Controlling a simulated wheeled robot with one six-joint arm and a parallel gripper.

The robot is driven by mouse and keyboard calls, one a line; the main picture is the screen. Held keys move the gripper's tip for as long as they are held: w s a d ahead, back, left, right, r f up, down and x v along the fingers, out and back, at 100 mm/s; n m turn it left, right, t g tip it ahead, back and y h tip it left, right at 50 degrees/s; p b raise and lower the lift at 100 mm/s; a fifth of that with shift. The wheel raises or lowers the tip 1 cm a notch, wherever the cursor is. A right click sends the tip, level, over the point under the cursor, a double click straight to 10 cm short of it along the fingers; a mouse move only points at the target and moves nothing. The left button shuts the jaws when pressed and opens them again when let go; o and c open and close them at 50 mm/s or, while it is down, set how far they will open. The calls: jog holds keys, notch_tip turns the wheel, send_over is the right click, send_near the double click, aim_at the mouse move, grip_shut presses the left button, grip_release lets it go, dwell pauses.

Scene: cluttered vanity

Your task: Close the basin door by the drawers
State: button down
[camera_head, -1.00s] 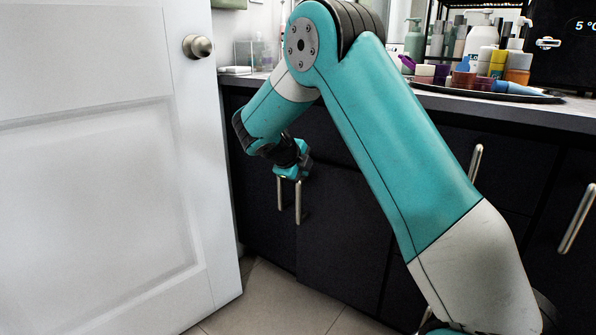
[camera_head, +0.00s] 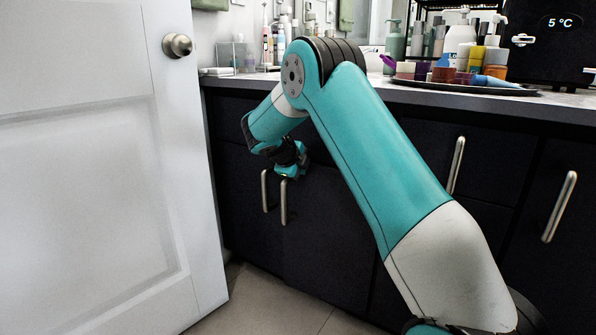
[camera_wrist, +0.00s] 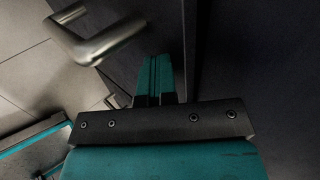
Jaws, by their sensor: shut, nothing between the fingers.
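The basin cabinet has two dark doors with upright metal handles side by side. The door nearer the drawers (camera_head: 325,235) carries the right-hand handle (camera_head: 284,203). It looks almost flush with the left door (camera_head: 246,205), but I cannot tell whether a small gap is left. My gripper (camera_head: 291,174) is shut and empty, just above and in front of that handle, partly covering its top. In the wrist view my closed fingers (camera_wrist: 154,65) point at a dark panel, beside a metal handle (camera_wrist: 108,42) and close to a vertical edge. Contact cannot be made out.
A white door (camera_head: 100,190) with a round knob (camera_head: 177,45) stands close on the left. The countertop (camera_head: 420,97) above holds a tray of bottles and jars. Other handles (camera_head: 559,206) stick out at the right. Tiled floor (camera_head: 265,305) lies below.

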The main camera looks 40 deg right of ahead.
jog(key=shift+w+d, duration=0.35)
jog(key=shift+d, duration=0.45)
jog(key=a+f+p+v, duration=0.1)
jog(key=a+f+v, duration=0.1)
jog(key=v, duration=1.1)
jog(key=shift+w+p, duration=0.25)
jog(key=shift+p, duration=0.05)
